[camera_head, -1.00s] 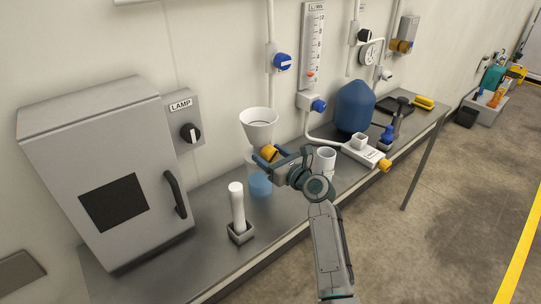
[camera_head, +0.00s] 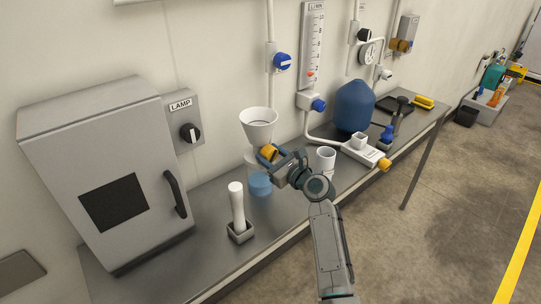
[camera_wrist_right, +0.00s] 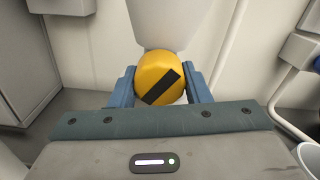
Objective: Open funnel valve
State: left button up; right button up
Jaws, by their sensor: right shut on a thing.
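The white funnel (camera_head: 258,124) stands over the bench near the wall, and its lower part also shows in the right wrist view (camera_wrist_right: 168,22). Its yellow valve knob (camera_wrist_right: 160,78) has a black bar mark that lies slanted, rising to the right. My right gripper (camera_head: 269,153) is shut on the yellow knob, with one blue finger on each side of it in the right wrist view. A blue object (camera_head: 261,184) sits below the funnel. My left gripper is not in view.
A grey lamp cabinet (camera_head: 105,170) stands left. A white cylinder in a holder (camera_head: 237,208) and a white cup (camera_head: 326,157) flank my right gripper on the bench (camera_head: 207,255). A large blue bottle (camera_head: 354,107) stands farther right.

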jog(key=o, duration=1)
jog(key=b+v, duration=0.1)
jog(key=v, duration=0.9)
jog(key=shift+s+d+b, duration=0.2)
jog(key=shift+s+b, duration=0.15)
jog(key=shift+b, duration=0.05)
